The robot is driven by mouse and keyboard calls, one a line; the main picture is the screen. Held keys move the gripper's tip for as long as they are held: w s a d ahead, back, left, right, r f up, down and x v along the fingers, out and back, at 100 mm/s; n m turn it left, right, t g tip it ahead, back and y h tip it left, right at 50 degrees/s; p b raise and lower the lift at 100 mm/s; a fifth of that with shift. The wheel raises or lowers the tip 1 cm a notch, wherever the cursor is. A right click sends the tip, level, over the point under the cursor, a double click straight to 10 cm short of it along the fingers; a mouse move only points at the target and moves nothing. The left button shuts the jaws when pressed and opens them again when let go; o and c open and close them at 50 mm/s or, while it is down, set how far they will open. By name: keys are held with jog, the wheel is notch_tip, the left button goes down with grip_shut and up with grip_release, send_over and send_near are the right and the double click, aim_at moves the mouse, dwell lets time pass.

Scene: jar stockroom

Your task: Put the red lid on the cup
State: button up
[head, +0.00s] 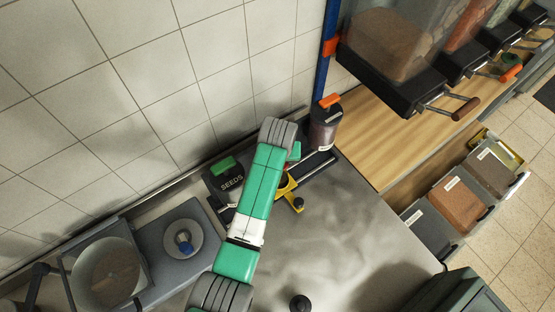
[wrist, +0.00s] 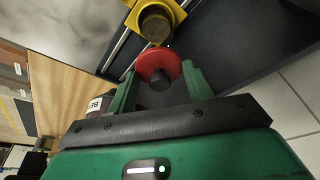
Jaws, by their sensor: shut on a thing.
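In the wrist view my gripper (wrist: 160,76) is shut on the red lid (wrist: 159,60), a round disc with a dark middle, held between the two green fingers. Just beyond the lid is the cup (wrist: 156,25), with a round brownish opening, set in a yellow holder (wrist: 133,19). Lid and cup look apart, with the lid nearer to me; I cannot tell the exact gap. In the head view the yellow holder (head: 284,187) shows beside my arm on the metal counter.
A lidded jar (head: 323,132) stands by the wall behind the holder. A dark SEEDS box (head: 226,180) stands left of my arm. A scale with a small dish (head: 184,241) is at the lower left. Dispensers (head: 385,50) hang at the upper right. The counter's right part (head: 360,235) is clear.

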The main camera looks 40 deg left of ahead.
notch_tip(320, 180, down, 4)
jog(key=b, duration=0.4)
jog(key=shift+f, duration=0.25)
jog(key=shift+f+b, duration=0.5)
jog(key=shift+f, duration=0.4)
jog(key=shift+r+p, duration=0.1)
jog(key=shift+p, duration=0.4)
jog(key=shift+f, duration=0.2)
dwell(0.5)
dwell(0.8)
jog(key=o, duration=1.5)
